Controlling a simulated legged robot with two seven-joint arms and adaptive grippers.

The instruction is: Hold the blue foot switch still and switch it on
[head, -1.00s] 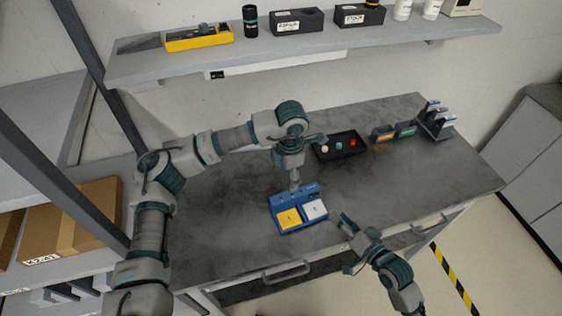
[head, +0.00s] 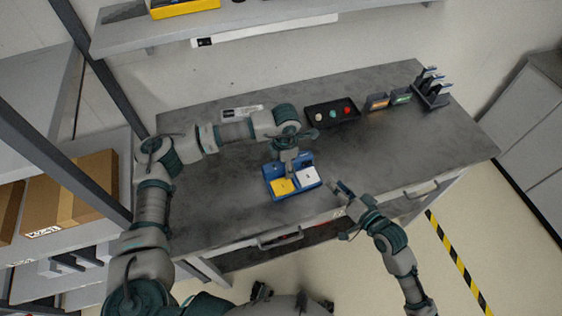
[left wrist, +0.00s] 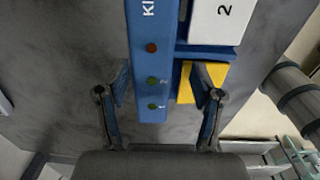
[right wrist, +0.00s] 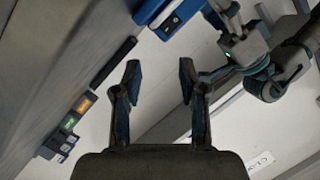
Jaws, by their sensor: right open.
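The blue foot switch (head: 292,186) lies on the grey workbench in the head view, with a yellow pedal (head: 283,187) and a white pedal (head: 307,177). My left gripper (head: 289,174) is over its rear part. In the left wrist view the open fingers lie on either side of the switch's blue strip (left wrist: 150,60) with small round lights. The right finger overlaps the yellow pedal (left wrist: 187,85); contact cannot be told. My right gripper (head: 341,188) is open and empty, right of the switch, near the bench's front edge. The switch also shows in the right wrist view (right wrist: 172,18).
A black tray (head: 318,123) with coloured buttons stands behind the switch. Orange and green labelled boxes (head: 390,101) and a dark rack (head: 432,97) stand at the back right. A wall shelf (head: 200,30) hangs above. The bench (head: 390,145) is clear right of the switch.

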